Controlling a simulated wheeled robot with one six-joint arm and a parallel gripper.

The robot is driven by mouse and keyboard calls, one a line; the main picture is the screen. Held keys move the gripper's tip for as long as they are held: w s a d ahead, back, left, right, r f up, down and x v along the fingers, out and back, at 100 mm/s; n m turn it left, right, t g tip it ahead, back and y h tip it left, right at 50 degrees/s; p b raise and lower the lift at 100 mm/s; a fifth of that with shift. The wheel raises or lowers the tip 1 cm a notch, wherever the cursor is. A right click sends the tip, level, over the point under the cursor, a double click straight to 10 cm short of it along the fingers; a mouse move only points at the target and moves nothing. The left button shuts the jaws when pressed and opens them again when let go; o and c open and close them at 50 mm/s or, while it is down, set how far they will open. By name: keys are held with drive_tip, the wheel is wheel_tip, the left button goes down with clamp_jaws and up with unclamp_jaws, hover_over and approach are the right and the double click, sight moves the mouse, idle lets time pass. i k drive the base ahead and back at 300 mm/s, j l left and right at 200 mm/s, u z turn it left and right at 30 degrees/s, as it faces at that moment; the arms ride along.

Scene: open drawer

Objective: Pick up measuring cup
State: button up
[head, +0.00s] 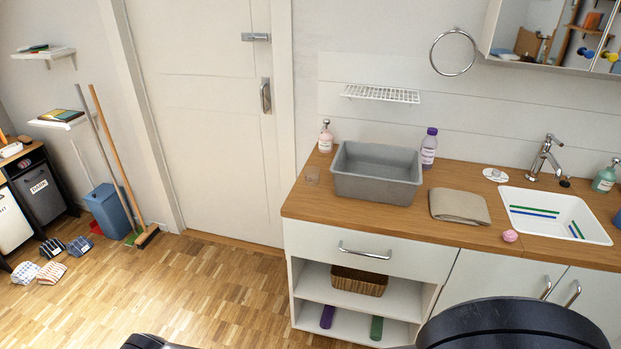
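My gripper is not in view. Only dark rounded parts, probably of my arm, show at the bottom edge and cover part of the cabinet front.
A purple-capped bottle (429,148), folded cloth (460,206) and white sink (555,214) lie to the right. The drawer (365,250) under the counter looks shut. The floor (190,285) at left is mostly clear.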

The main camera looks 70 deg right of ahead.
sight(313, 177)
drive_tip(key=l+z, duration=0.2)
drive_tip(key=l, duration=0.25)
drive_tip(key=i+l+z, duration=0.2)
drive_tip(key=l, duration=0.2)
drive_tip(key=l+z, duration=0.2)
drive_tip(key=l, duration=0.25)
drive_tip(key=i+l+z, duration=0.25)
drive_tip(key=l, duration=0.15)
drive_tip(key=k, duration=0.1)
